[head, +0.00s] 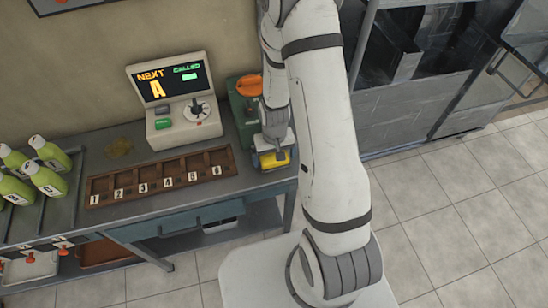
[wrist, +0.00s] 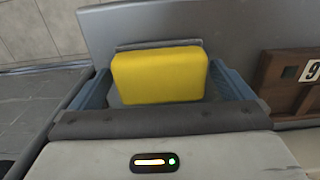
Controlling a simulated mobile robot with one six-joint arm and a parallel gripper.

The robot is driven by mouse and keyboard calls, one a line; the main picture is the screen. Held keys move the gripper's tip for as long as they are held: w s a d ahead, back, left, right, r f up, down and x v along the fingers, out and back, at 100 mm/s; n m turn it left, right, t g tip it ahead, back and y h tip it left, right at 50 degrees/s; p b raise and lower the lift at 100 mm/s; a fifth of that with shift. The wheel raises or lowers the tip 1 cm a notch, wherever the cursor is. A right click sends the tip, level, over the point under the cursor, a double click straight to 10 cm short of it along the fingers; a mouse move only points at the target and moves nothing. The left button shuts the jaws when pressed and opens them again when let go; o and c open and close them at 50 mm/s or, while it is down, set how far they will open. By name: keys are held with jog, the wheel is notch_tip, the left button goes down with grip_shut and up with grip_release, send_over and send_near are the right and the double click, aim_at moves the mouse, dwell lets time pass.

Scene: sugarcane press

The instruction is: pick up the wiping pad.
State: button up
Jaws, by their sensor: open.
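The yellow wiping pad (wrist: 160,77) lies at the right end of the grey counter. In the wrist view it sits between the two blue-grey fingers of my gripper (wrist: 160,92), which are spread to its left and right. The gripper is open, and I cannot tell whether either finger touches the pad. In the head view the pad (head: 282,157) shows as a yellow patch under my gripper (head: 271,158), partly hidden by it.
A wooden tray (head: 142,199) with numbered compartments lies left of the pad. Behind are a display console (head: 168,132) and a green device with an orange top (head: 249,86). Green bottles (head: 45,180) stand far left. Tiled floor (head: 450,190) is clear at right.

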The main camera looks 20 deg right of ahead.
aim_at(274, 156)
jog(key=shift+f, duration=0.2)
jog(key=shift+c, duration=0.3)
jog(key=c, duration=0.8)
jog(key=shift+r, duration=0.15)
notch_tip(274, 156, up, 10)
jog(key=shift+f+b, duration=0.1)
jog(key=shift+b, duration=0.45)
